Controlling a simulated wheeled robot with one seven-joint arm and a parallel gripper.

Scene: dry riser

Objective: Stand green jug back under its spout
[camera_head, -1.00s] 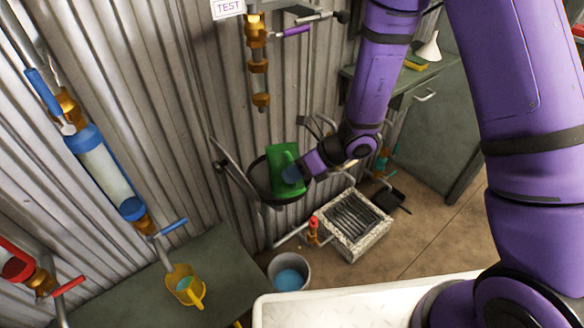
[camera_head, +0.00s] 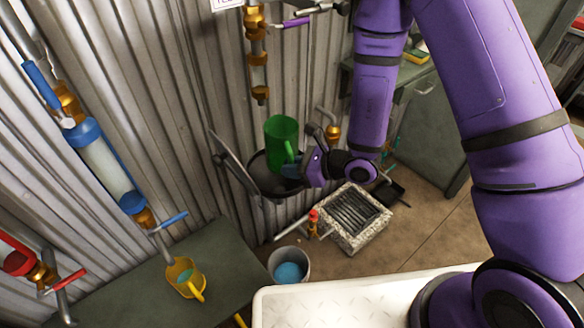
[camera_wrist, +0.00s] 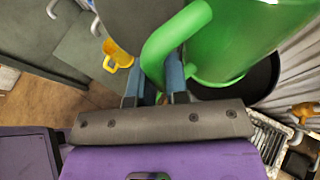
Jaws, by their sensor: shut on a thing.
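The green jug (camera_head: 281,143) is upright in my gripper (camera_head: 292,171). In the wrist view the two blue fingers are shut on the green handle, and the jug body (camera_wrist: 240,40) fills the upper right. The jug is at the round dark basin (camera_head: 262,183) on the wall; I cannot tell whether its base touches the basin. A brass spout (camera_head: 261,94) with a purple lever (camera_head: 297,22) hangs on the wall above and slightly left of the jug, with a gap between them.
A yellow jug (camera_head: 186,279) stands on the green bench (camera_head: 215,255) at lower left, under the blue-capped tube (camera_head: 105,165). A bucket of blue water (camera_head: 289,267) and a grated drain (camera_head: 354,216) are on the floor. A brass tap (camera_head: 332,132) is right of the green jug.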

